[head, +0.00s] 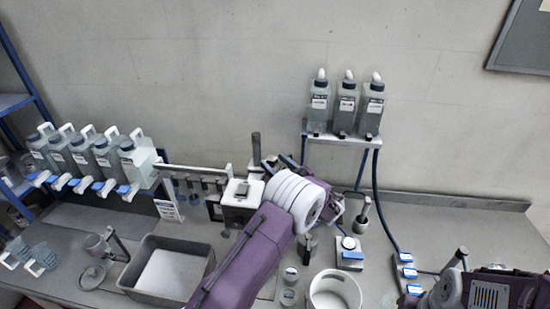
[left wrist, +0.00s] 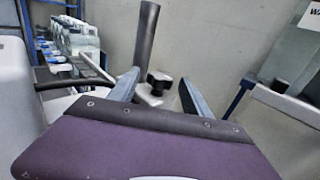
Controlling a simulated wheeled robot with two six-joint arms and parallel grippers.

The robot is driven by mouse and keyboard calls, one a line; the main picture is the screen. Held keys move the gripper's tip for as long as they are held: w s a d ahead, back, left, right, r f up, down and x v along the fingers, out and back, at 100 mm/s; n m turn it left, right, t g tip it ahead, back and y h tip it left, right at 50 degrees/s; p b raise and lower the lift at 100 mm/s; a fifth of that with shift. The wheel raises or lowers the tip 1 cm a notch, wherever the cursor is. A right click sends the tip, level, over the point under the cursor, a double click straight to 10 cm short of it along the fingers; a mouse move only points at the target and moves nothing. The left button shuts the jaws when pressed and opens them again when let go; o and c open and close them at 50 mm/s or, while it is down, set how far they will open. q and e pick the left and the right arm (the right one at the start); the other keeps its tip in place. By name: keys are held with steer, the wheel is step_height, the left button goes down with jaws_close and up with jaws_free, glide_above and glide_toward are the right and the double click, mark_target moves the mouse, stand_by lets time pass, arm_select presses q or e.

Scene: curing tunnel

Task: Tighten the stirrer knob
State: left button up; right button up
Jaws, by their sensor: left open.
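In the left wrist view, a black knob (left wrist: 158,79) sits on a pale block (left wrist: 153,94) beside a dark upright post (left wrist: 146,40). My left gripper (left wrist: 160,82) is open, and the knob shows between its two fingers with a gap on both sides. I cannot tell how far beyond the fingertips it is. In the head view, the post (head: 256,149) rises behind my left wrist. My left gripper (head: 272,166) is mostly hidden there by my own wrist, and the knob is hidden too. My right gripper does not show; only part of my right arm is at the lower right.
A white box (head: 240,199) stands left of my left wrist, and a grey tray (head: 206,262) lies in front. Several bottles (head: 85,150) line the left rack. Bottles (head: 346,105) stand on a wall shelf. A white pot (head: 335,290) and small scale (head: 349,251) are on the right.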

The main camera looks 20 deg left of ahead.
arm_select(q)
steer(key=shift+w, duration=0.1)
steer(key=shift+a, duration=0.1)
jaws_close()
steer(key=m+t+h+b, duration=0.2)
steer(key=b, duration=0.1)
steer(key=shift+s+a+f+t, duration=0.1)
steer(key=shift+s+a+t, duration=0.1)
steer(key=shift+t, duration=0.2)
steer(key=shift+m+t+h, duration=0.4)
steer(key=shift+m+h, duration=0.1)
steer(key=shift+r, duration=0.2)
jaws_free()
